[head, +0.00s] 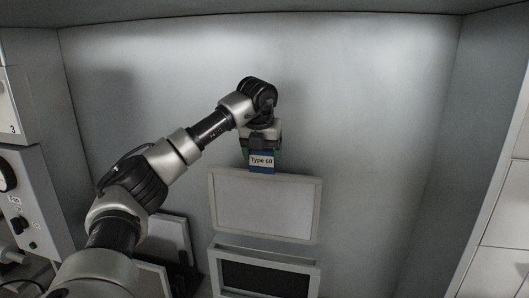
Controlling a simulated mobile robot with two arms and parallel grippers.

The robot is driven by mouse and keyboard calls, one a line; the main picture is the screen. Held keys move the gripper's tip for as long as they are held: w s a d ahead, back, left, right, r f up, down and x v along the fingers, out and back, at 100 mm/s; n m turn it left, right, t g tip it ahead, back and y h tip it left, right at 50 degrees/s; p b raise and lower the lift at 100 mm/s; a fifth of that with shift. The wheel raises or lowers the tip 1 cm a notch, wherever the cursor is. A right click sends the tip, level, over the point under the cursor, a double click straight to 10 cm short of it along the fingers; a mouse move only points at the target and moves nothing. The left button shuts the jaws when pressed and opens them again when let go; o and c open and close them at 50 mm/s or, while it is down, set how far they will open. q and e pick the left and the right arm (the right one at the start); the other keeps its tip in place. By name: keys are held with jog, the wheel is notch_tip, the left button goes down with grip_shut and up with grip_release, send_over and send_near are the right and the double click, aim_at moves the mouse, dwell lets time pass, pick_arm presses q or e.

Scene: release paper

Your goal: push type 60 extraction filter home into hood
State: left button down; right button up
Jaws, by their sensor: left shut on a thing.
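My left gripper (261,150) is above the panel and shut on the blue tab. Below the panel is a light housing with a dark rectangular opening (266,278), which looks like the hood. The panel's lower edge is close above this housing. I cannot tell whether they touch or whether any of the filter is inside. My right gripper is not in view.
Other framed panels (172,242) stand at the lower left, partly behind my left arm. A control box with a dial and knobs (22,213) is at the left edge. White cabinet fronts (505,215) are at the right. The grey back wall is bare above and to the right.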

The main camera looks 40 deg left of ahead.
aim_at(262, 168)
pick_arm(q)
jog(key=shift+f+b, duration=1.9)
jog(key=shift+f, duration=1.05)
jog(key=shift+w+r+p, duration=0.1)
jog(key=shift+r+p, duration=0.2)
jog(key=shift+p, duration=0.4)
jog(key=shift+f, duration=0.1)
jog(key=shift+f+b, duration=0.3)
jog(key=shift+f, duration=0.35)
jog(key=shift+r+p, duration=0.2)
jog(key=shift+p, duration=0.5)
dwell(1.5)
